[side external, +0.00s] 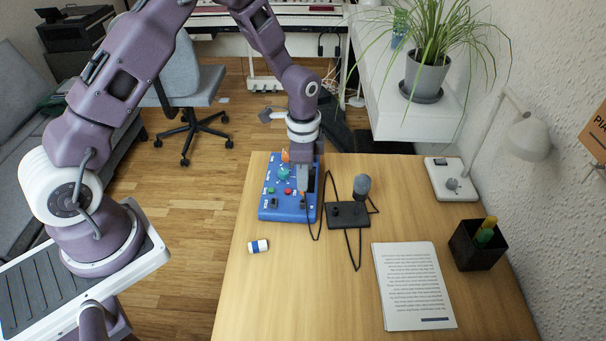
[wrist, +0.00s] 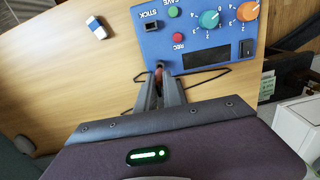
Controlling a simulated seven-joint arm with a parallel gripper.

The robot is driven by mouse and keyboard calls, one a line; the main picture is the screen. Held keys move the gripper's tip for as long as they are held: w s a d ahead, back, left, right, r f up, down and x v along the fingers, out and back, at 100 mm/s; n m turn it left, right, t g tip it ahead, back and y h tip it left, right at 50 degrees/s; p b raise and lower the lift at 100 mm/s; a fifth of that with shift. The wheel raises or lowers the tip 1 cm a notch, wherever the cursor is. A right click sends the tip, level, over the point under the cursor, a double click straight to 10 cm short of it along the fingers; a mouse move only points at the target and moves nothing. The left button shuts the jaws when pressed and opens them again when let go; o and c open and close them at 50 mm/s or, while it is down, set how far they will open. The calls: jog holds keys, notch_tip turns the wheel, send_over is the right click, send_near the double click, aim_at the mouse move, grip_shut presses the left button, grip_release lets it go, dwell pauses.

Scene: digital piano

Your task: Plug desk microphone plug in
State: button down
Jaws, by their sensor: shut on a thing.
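The blue control box (side external: 281,205) sits on the wooden desk; its knobs, buttons and labels show in the wrist view (wrist: 208,40). The desk microphone (side external: 362,186) stands with its black base (side external: 347,215) just right of the box, and a black cable loops from it toward my gripper. My gripper (side external: 303,188) points down at the box's right part. In the wrist view its fingers (wrist: 160,84) are shut at the box's edge on the microphone plug, which is mostly hidden; a small reddish bit shows between the tips. I cannot tell whether the plug touches or enters a socket.
A white and blue eraser (side external: 258,246) lies in front of the box. Printed sheets (side external: 413,285), a black pen cup (side external: 477,247) and a white lamp base (side external: 450,180) are to the right. The desk's front left is clear. The black cable lies near my fingers.

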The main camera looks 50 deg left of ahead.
aim_at(303, 193)
jog(key=shift+f, duration=1.55)
dwell(0.4)
jog(key=c, duration=1.4)
grip_release()
jog(key=shift+r, duration=2.55)
jog(key=shift+r, duration=0.1)
